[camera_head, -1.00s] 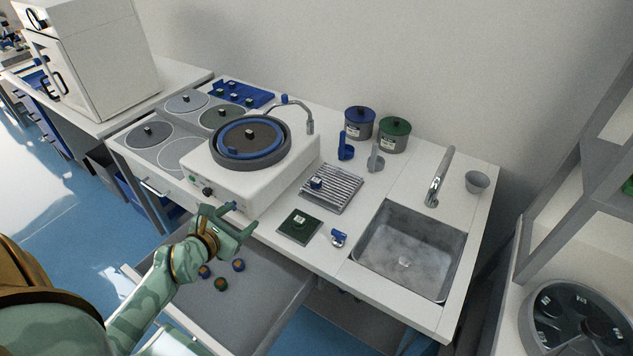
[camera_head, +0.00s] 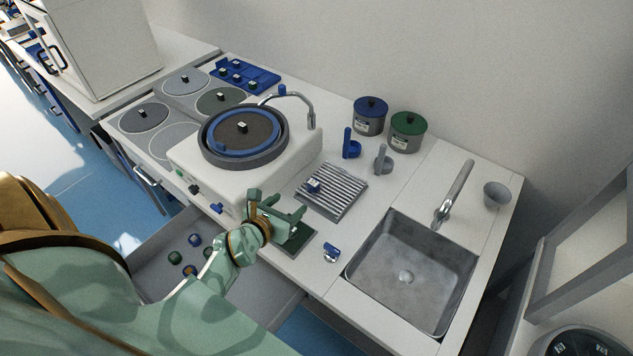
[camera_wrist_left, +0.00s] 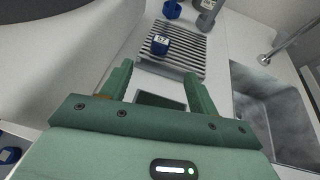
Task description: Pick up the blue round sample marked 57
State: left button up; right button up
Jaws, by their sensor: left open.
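The blue round sample marked 57 (camera_wrist_left: 160,43) sits on the slatted metal rack (camera_wrist_left: 181,62), its label readable in the left wrist view. In the head view the sample (camera_head: 314,185) shows small on the left part of the rack (camera_head: 338,201). My left gripper (camera_head: 285,212) is open and empty, above the dark green mat (camera_head: 300,245) and short of the rack. In the left wrist view its two fingers (camera_wrist_left: 158,80) point toward the rack, with the sample beyond them and between their lines. My right gripper is not in view.
A white polishing machine (camera_head: 195,165) stands left of the rack, a sink (camera_head: 385,240) to the right. Blue (camera_head: 351,148) and grey (camera_head: 382,160) holders stand behind. A small blue-and-silver item (camera_head: 331,253) lies near the front edge. An open drawer (camera_head: 155,260) holds several samples.

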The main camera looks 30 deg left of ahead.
pick_arm(q)
jog(key=b, duration=0.2)
send_near(312, 184)
jog(key=x, duration=0.3)
jog(key=shift+w+a+f, duration=0.1)
jog(key=shift+w+f, duration=0.05)
jog(key=shift+f, duration=0.3)
jog(key=shift+w, duration=0.2)
jog(key=shift+w+f, duration=0.15)
jog(key=shift+w, duration=0.2)
jog(key=b+x, duration=0.2)
jog(key=x, duration=0.2)
jog(key=shift+w, duration=0.3)
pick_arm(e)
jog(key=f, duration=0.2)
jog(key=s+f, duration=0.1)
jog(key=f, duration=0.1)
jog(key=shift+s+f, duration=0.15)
pick_arm(q)
jog(key=shift+s, duration=0.1)
jog(key=shift+c, duration=1.2)
jog(key=c, duration=0.9)
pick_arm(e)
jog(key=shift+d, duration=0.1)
pick_arm(q)
jog(key=shift+r, duration=0.2)
